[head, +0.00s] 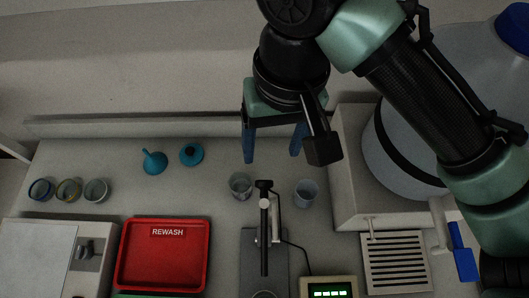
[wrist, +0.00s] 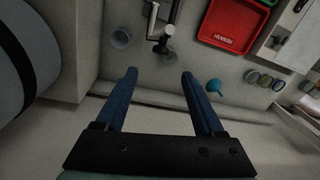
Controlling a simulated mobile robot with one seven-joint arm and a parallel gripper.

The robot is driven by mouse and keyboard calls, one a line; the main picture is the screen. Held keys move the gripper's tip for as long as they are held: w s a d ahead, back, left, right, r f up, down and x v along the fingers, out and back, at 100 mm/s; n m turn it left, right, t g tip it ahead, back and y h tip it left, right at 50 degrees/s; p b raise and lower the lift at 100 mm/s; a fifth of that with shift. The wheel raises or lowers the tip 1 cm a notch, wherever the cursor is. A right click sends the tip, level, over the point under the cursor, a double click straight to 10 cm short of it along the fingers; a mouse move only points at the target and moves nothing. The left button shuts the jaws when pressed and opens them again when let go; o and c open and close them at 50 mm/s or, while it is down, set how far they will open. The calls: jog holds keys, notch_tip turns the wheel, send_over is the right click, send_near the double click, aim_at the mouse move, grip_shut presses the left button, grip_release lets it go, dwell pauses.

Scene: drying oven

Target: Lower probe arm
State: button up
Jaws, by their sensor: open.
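The probe arm (head: 264,205) belongs to a stand on a dark base plate (head: 250,255) at the front middle of the bench. It has a black cap at its far end and a thin cable running to the meter (head: 328,288) with a lit green display. In the wrist view the probe arm (wrist: 153,22) is at the top middle, beyond my fingertips. My gripper (head: 272,155) is open and empty, its blue fingers pointing down behind the stand, apart from it. The fingers also show in the wrist view (wrist: 159,74). Whether the probe arm is raised is hard to tell.
Clear beakers stand left (head: 240,186) and right (head: 306,193) of the probe arm. A red REWASH tray (head: 165,255) lies left. A large round vessel (head: 400,150) stands right.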

aim_at(265, 181)
jog(key=f, duration=0.7)
jog(key=a+f, duration=0.1)
jog(key=f, duration=0.2)
jog(key=shift+s+f, duration=0.25)
jog(key=shift+f, duration=0.1)
jog(key=shift+w+a+f, duration=0.1)
jog(key=shift+w+f, duration=0.05)
jog(key=shift+f, duration=0.45)
grip_shut()
dwell(0.3)
